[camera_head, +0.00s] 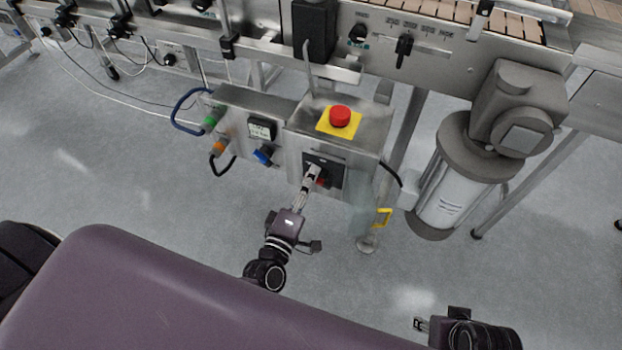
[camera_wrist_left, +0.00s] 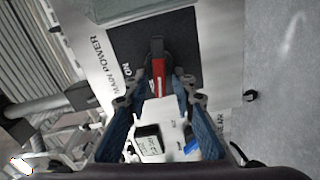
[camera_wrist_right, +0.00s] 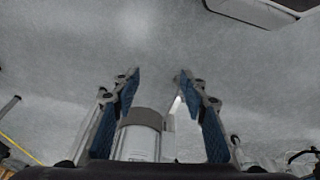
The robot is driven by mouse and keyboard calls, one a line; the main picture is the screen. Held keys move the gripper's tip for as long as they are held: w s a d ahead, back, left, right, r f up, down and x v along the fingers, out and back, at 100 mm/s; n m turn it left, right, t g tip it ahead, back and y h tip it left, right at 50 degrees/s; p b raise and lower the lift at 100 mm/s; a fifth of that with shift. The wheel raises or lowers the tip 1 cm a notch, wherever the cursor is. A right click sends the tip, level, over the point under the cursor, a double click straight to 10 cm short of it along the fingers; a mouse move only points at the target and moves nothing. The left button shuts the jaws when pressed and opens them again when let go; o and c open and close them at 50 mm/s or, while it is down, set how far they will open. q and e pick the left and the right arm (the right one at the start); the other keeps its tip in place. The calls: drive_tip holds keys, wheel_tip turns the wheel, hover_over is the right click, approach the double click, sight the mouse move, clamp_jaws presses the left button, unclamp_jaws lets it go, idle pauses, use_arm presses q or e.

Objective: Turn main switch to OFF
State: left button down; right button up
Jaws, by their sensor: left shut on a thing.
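The main switch is a red handle on a black square plate (camera_head: 334,166) on the front of the steel control box. In the left wrist view the red handle (camera_wrist_left: 158,70) lies roughly along the picture's vertical, and the lettering "MAIN POWER" and "ON" beside it reads sideways. My left gripper (camera_head: 314,172) reaches the plate and is shut on the handle, with its fingertips (camera_wrist_left: 155,86) on either side; it partly hides the switch in the head view. My right gripper (camera_wrist_right: 158,75) is open and empty over the floor, away from the box.
A red emergency button on a yellow plate (camera_head: 339,121) sits on top of the box. A blue knob (camera_head: 264,155), a small display (camera_head: 262,129) and hoses are to its left. A motor with a cylinder (camera_head: 450,185) stands right. Floor in front is clear.

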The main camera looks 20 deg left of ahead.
use_arm(q)
drive_tip(key=shift+f+n, duration=0.2)
drive_tip(key=shift+n, duration=1)
use_arm(e)
drive_tip(key=shift+v, duration=1.35)
drive_tip(key=shift+d, duration=0.15)
use_arm(q)
drive_tip(key=c, duration=1.7)
unclamp_jaws()
drive_tip(key=shift+o, duration=0.2)
drive_tip(key=shift+s, duration=0.1)
drive_tip(key=s, duration=1.2)
drive_tip(key=shift+a, duration=0.2)
use_arm(e)
drive_tip(key=shift+w, duration=0.1)
